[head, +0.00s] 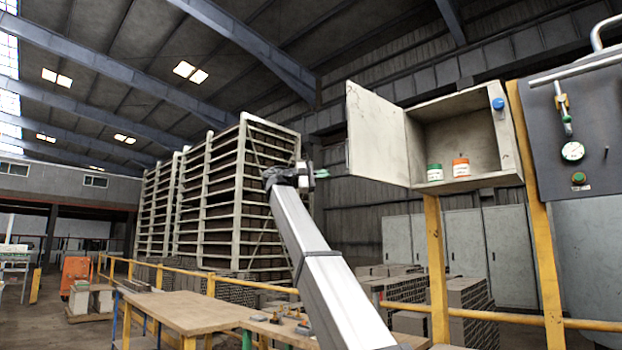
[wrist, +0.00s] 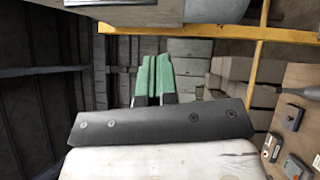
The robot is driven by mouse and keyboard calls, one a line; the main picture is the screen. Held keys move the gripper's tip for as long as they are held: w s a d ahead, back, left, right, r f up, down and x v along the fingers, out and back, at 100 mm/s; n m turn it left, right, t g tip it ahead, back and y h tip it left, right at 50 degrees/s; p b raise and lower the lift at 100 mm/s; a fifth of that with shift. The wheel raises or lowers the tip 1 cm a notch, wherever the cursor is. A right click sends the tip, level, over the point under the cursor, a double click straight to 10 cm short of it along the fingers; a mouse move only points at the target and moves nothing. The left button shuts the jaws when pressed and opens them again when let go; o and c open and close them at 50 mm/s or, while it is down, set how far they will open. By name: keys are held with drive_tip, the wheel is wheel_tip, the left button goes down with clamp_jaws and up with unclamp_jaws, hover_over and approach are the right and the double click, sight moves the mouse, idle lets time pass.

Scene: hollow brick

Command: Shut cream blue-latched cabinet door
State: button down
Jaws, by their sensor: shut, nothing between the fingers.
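The cream cabinet (head: 510,150) is mounted high at the right in the head view, on yellow posts. Its door (head: 377,137) stands wide open, swung out to the left of the box. The blue latch (head: 498,104) is a round knob on the upper right of the cabinet's front frame.
A green-labelled jar (head: 435,172) and an orange-labelled jar (head: 460,167) stand inside the cabinet. A grey panel with a gauge (head: 572,151) is to its right. A wooden table (head: 180,310) and yellow railing (head: 232,289) lie below; tall racks (head: 215,195) stand behind.

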drive_tip(key=shift+s+d+r, duration=0.15)
drive_tip(key=shift+s+d, duration=0.15)
drive_tip(key=shift+d, duration=0.5)
drive_tip(key=shift+s+d+r, duration=0.2)
drive_tip(key=shift+s+d, duration=0.15)
drive_tip(key=shift+d, duration=0.45)
drive_tip(key=shift+s+d+r, duration=0.15)
drive_tip(key=shift+s+d, duration=0.15)
drive_tip(key=shift+d, duration=0.5)
